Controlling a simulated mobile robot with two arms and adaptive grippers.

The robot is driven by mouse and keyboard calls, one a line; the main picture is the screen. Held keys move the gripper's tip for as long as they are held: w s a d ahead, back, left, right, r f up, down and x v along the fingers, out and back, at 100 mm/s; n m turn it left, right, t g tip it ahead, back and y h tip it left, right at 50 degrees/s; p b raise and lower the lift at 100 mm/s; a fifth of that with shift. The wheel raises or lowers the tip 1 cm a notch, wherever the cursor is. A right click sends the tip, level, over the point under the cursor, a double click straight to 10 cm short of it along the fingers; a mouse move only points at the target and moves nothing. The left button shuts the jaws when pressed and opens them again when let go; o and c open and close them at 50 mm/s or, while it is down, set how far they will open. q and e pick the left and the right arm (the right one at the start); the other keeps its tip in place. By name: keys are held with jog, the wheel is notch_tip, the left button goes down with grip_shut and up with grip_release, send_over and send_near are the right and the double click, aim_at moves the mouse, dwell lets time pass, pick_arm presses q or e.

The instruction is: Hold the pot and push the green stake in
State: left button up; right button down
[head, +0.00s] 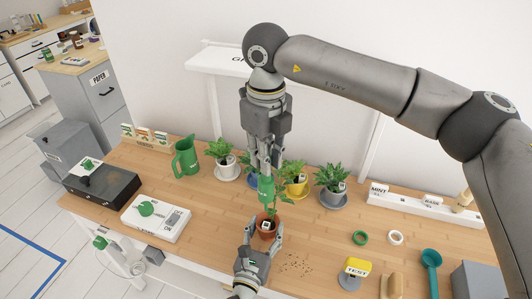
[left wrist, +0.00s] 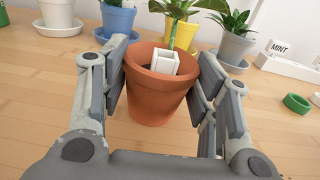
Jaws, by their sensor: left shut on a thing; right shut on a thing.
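A small terracotta pot (head: 267,231) stands on the wooden desk, and it fills the middle of the left wrist view (left wrist: 156,100). My left gripper (head: 266,238) is shut on the pot, one finger on each side of it. My right gripper (head: 264,168) points straight down above the pot and is shut on the green stake (head: 266,188). The stake's lower part is thin and upright over the pot, and a green length shows at the pot's back (left wrist: 171,37). A white square piece (left wrist: 162,64) sits inside the pot. How deep the stake reaches is hidden.
Potted plants on saucers (head: 222,161) stand behind, close to my right gripper. A green jug (head: 186,157) is at the left. Dark crumbs (head: 297,266), a green ring (head: 360,238) and a yellow TEST block (head: 357,267) lie to the right.

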aim_at(266, 180)
jog(key=shift+f, duration=2.55)
jog(key=shift+f, duration=2)
jog(key=c, duration=1.3)
grip_release()
notch_tip(266, 180, up, 12)
jog(key=shift+f, duration=0.1)
pick_arm(q)
jog(key=o, duration=1.2)
